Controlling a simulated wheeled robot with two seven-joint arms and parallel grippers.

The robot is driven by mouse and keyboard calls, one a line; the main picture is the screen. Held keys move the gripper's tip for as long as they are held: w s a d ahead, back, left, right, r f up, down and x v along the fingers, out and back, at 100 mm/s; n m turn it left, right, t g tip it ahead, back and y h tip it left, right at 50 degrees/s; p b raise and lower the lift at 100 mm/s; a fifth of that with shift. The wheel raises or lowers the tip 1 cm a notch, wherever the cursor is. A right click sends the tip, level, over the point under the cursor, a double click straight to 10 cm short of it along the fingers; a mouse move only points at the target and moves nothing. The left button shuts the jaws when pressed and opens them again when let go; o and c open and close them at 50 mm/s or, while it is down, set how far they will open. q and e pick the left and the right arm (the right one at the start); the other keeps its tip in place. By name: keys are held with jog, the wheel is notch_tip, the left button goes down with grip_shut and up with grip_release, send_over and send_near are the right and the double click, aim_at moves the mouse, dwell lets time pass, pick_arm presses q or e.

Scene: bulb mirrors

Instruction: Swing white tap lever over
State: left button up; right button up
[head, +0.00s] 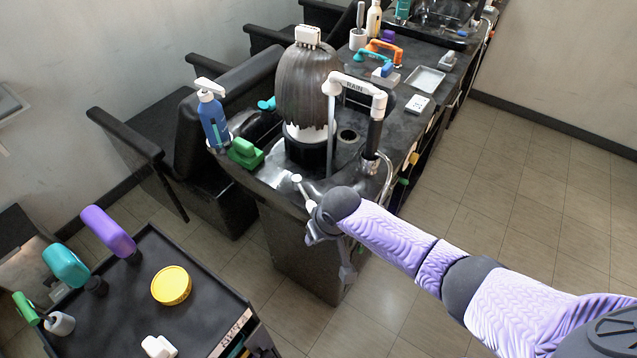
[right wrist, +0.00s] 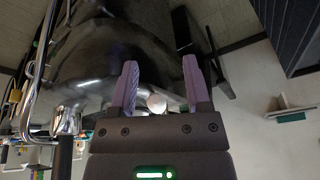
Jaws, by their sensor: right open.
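The white tap lever (head: 302,189) stands at the front edge of the dark wash basin (head: 270,172) in the head view, its round tip up and to the left. My right gripper (head: 314,222) is right at the lever and hides its lower end. In the right wrist view my right gripper (right wrist: 160,64) is open, with two purple fingers apart. The lever's white round end (right wrist: 156,103) shows between the fingers, near their base; whether it touches either finger I cannot tell. My left gripper is not in view.
A black trolley (head: 205,310) stands at front left.

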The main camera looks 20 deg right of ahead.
aim_at(314, 205)
jog(key=w+r+p, duration=0.3)
jog(key=w+r, duration=0.1)
jog(key=r, duration=0.6)
jog(key=shift+h, duration=0.4)
jog(key=b+x, duration=0.2)
jog(key=b, duration=0.2)
jog(key=b+x, duration=0.3)
jog(key=b, duration=0.1)
jog(key=b+x, duration=0.3)
jog(key=b, duration=0.1)
jog(key=shift+s+d+f, duration=0.15)
jog(key=shift+s+d, duration=0.1)
jog(key=shift+d, duration=0.05)
jog(key=shift+r, duration=0.2)
jog(key=shift+w+f, duration=0.2)
jog(key=shift+f, duration=0.1)
grip_shut()
